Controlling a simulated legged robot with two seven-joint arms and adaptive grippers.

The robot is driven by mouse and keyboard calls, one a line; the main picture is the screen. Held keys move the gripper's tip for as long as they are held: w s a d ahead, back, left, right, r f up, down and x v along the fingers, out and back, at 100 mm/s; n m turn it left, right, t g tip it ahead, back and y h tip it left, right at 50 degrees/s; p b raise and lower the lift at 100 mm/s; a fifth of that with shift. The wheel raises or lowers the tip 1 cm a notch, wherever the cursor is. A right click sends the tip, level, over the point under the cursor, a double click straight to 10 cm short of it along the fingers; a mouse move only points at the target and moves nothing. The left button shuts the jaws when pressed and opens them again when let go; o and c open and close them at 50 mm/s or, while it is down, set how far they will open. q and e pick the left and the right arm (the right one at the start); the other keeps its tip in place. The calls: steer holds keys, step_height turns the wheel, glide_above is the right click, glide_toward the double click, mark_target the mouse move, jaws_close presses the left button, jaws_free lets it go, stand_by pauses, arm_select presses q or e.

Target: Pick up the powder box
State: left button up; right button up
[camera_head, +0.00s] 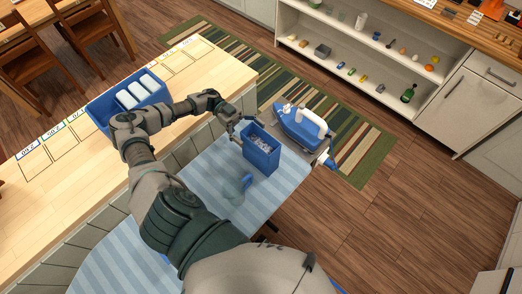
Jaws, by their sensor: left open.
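The powder box (261,158) is a blue, open-topped box with pale, speckled contents. It stands upright on a light-blue striped ironing board (120,250). My left arm comes in from the lower middle of the head view and bends over the board's left side. My left gripper (246,129) is open and empty, with its fingers just beyond the upper left of the box's rim. I cannot tell whether a fingertip touches the box. My right gripper is not in view.
A blue-and-white iron (302,124) stands right behind the box. A translucent blue item (238,188) lies on the board in front. A wooden counter (205,75) on the left holds a blue tray (98,113) with white items. Shelves (350,50) stand at the back.

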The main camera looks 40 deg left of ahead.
arm_select(q)
steer(key=shift+s+d+p, duration=0.2)
steer(key=shift+d+p, duration=0.1)
steer(key=shift+d, duration=0.8)
steer(key=shift+a+f, duration=0.1)
steer(key=shift+a, duration=0.1)
steer(key=shift+c, duration=0.9)
steer(key=c, duration=0.4)
steer(key=shift+d, duration=0.4)
jaws_close()
step_height(320, 180, up, 10)
